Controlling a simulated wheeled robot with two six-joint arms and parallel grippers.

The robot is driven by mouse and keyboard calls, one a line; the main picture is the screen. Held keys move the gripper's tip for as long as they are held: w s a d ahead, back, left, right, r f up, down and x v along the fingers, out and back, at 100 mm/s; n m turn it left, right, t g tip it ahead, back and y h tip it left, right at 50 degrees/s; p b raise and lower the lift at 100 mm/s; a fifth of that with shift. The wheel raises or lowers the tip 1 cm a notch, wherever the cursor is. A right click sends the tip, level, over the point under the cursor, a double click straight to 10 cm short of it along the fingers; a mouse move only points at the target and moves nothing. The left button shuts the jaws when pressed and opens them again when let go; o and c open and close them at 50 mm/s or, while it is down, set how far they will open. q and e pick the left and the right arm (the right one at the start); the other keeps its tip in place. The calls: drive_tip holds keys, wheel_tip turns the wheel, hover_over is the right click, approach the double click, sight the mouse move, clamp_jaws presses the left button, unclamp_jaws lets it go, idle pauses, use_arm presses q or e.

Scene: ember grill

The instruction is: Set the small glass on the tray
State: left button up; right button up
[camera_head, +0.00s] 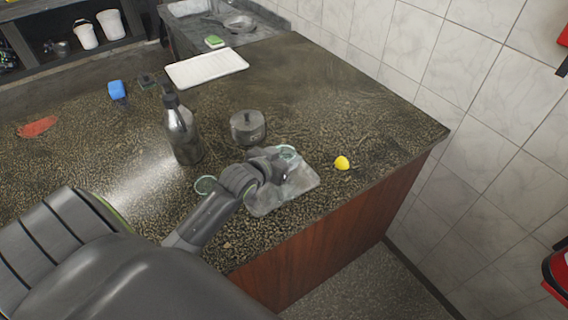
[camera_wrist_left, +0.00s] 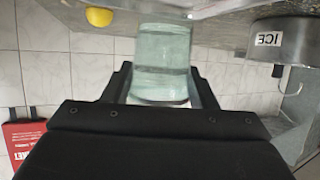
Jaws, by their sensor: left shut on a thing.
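The small glass (camera_wrist_left: 163,62) is clear and greenish. In the left wrist view it stands between the fingers of my left gripper (camera_wrist_left: 163,90), which is shut on it. That view is upside down, with the counter side at the top. In the head view the glass rim (camera_head: 287,152) shows just beyond my left gripper (camera_head: 272,168), over the far part of the grey tray (camera_head: 298,184). The glass's lower end is close to the tray surface; I cannot tell whether it touches. My gripper and wrist hide part of the tray. My right gripper is not in view.
A yellow lemon (camera_head: 342,162) lies right of the tray. A metal pot (camera_head: 248,127), marked ICE in the wrist view (camera_wrist_left: 278,40), stands behind it. A dark bottle (camera_head: 183,135) and a round greenish rim (camera_head: 205,185) are to the left. The counter's front edge is close.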

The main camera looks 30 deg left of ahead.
use_arm(q)
wheel_tip(320, 180, down, 3)
drive_tip(key=shift+r, duration=0.2)
drive_tip(key=shift+f, duration=0.35)
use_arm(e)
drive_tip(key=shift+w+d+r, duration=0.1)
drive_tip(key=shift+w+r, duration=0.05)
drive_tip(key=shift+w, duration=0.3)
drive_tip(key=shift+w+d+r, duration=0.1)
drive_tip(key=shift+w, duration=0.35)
use_arm(q)
drive_tip(key=o, duration=0.6)
drive_tip(key=shift+f, duration=0.2)
drive_tip(key=o, duration=0.5)
drive_tip(key=shift+c, duration=0.2)
drive_tip(key=shift+r, duration=0.1)
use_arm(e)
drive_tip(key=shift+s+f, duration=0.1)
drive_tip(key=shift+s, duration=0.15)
